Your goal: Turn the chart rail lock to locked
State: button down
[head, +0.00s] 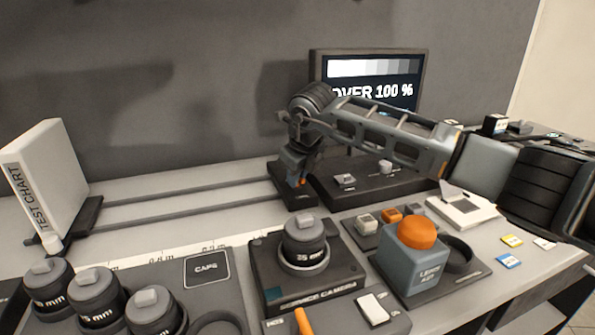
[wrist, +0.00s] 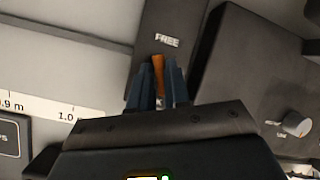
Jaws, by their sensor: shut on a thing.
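The chart rail lock is a dark block (head: 297,201) at the right end of the rails, and it also shows in the wrist view (wrist: 188,22). Its orange lever (wrist: 158,74) stands between my fingertips, pointing toward the word FREE. A second label below is mostly covered by my fingers. My gripper (head: 299,182) reaches down onto the block and is shut on the lever. The lever shows only as a small orange patch in the head view. The white test chart (head: 48,185) stands at the far left end of the rails.
Two rails (head: 190,200) run along the back, clear between chart and lock. A dark panel with knobs (head: 372,182) sits right of the lock, with a monitor (head: 370,75) behind. A camera box (head: 305,275) and a grey block with an orange dome (head: 412,262) stand in front.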

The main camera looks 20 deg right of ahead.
jog(key=m+h, duration=0.1)
jog(key=m, duration=0.1)
jog(key=m+h, duration=0.1)
jog(key=m, duration=0.2)
jog(key=shift+w+d+r, duration=0.1)
jog(key=shift+w+r, duration=0.05)
jog(key=shift+g, duration=0.3)
dwell(0.3)
jog(key=c, duration=1.3)
grip_release()
jog(key=shift+o, duration=0.8)
jog(key=v, duration=0.7)
jog(key=shift+s+a+r, duration=0.2)
jog(key=shift+s, duration=0.05)
